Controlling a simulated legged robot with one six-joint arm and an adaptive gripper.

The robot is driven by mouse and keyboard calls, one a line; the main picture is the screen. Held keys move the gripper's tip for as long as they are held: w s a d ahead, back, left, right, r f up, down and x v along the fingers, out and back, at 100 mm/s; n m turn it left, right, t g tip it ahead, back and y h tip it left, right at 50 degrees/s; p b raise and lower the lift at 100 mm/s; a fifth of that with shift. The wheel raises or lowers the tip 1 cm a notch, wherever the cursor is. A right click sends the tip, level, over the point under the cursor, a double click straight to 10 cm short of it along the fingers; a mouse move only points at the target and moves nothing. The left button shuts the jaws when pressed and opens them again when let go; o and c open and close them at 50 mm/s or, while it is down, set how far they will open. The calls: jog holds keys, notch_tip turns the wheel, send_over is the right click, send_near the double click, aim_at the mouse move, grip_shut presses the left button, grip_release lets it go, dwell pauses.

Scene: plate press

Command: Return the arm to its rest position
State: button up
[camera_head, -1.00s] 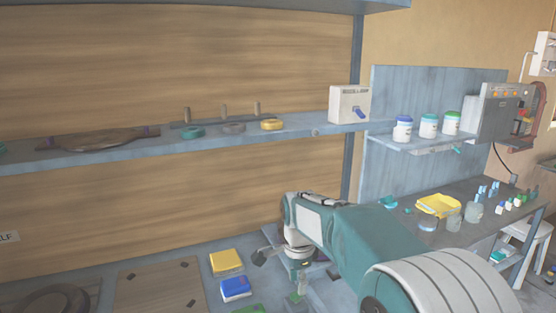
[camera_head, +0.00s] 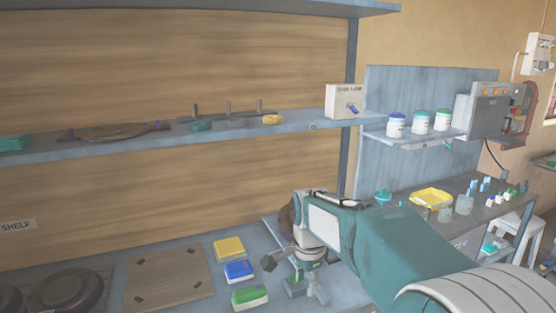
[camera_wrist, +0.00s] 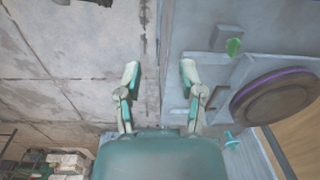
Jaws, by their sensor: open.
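My gripper (camera_head: 307,276) hangs at the end of my teal and white arm in the head view, over the lower bench to the right of the coloured blocks. In the wrist view, my gripper (camera_wrist: 160,75) has its two fingers spread apart with nothing between them. Below the fingers are a grey tiled floor (camera_wrist: 80,60) and the edge of a blue-grey bench (camera_wrist: 180,40). A dark round plate with a purple ring (camera_wrist: 275,95) lies to the right of the fingers, apart from them.
A yellow block (camera_head: 229,248), a blue block (camera_head: 239,271) and a green block (camera_head: 250,297) lie on the bench. A brown board (camera_head: 168,277) lies left of them. A shelf (camera_head: 90,147) runs above. A side table with a yellow tray (camera_head: 431,198) stands at right.

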jog(key=s+d+r+n+t, duration=0.1)
jog(key=s+d+n, duration=0.2)
jog(key=s, duration=0.5)
jog(key=s+d+r+n+t, duration=0.1)
jog(key=s+d+n+t, duration=0.1)
jog(key=s+n, duration=0.3)
jog(key=s+d+r+n+t, duration=0.1)
jog(key=s+d+n, duration=0.3)
jog(key=s, duration=0.7)
jog(key=shift+d+r+t, duration=0.15)
jog(key=shift+r+t, duration=0.05)
jog(key=shift+t, duration=0.3)
